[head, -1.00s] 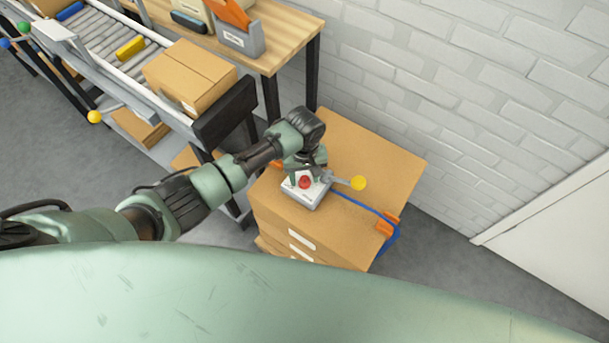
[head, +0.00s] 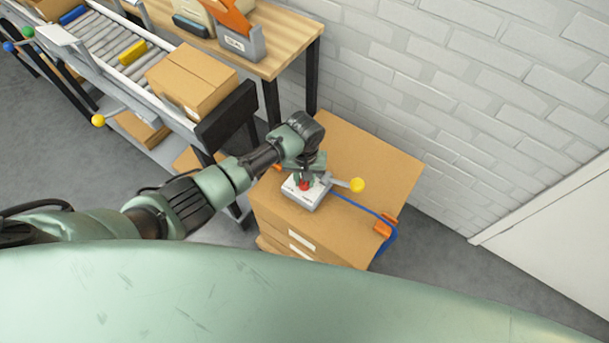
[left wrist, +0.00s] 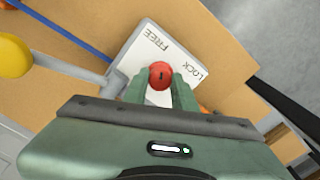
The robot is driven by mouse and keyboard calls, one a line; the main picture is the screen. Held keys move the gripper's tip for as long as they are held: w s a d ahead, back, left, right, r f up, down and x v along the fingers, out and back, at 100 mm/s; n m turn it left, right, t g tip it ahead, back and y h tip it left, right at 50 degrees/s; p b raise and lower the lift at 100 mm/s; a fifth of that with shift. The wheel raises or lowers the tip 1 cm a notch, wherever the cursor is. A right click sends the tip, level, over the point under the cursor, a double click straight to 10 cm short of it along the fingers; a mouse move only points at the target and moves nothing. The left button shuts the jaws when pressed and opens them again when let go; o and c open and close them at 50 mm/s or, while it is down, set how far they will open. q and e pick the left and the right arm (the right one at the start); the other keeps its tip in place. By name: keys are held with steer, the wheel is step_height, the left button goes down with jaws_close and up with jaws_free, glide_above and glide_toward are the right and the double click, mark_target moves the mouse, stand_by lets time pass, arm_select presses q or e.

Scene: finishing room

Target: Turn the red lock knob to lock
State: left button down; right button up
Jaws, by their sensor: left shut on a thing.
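The red lock knob (left wrist: 160,75) stands on a pale plate (left wrist: 145,50) labelled FREE and LOCK. It has a short dark mark on top; I cannot tell for sure which label the mark faces. My left gripper (left wrist: 160,90) is shut on the knob, with a green finger on each side of it. In the head view the knob (head: 304,186) shows just below my left gripper (head: 303,181), on the grey-white box (head: 308,199). My right gripper is not in view.
A lever with a yellow ball (head: 357,185) sticks out to the right of the box. Under it are stacked cartons (head: 370,150) with a blue strap (head: 365,207) and orange corner pieces. A roller conveyor and a wooden table stand behind left; a brick wall is behind.

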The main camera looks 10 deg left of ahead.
arm_select(q)
steer(key=m+p, duration=0.1)
steer(key=m, duration=0.2)
steer(key=shift+r+m+p, duration=0.15)
steer(key=shift+m+p, duration=0.15)
steer(key=shift+m, duration=0.1)
steer(key=m+p, duration=0.1)
steer(key=m, duration=0.2)
steer(key=shift+m, duration=0.3)
steer(key=m, duration=0.3)
steer(key=shift+m, duration=0.3)
steer(key=shift+m+p, duration=0.35)
steer(key=shift+m, duration=1.55)
steer(key=c, duration=1.1)
jaws_free()
steer(key=shift+c, duration=0.2)
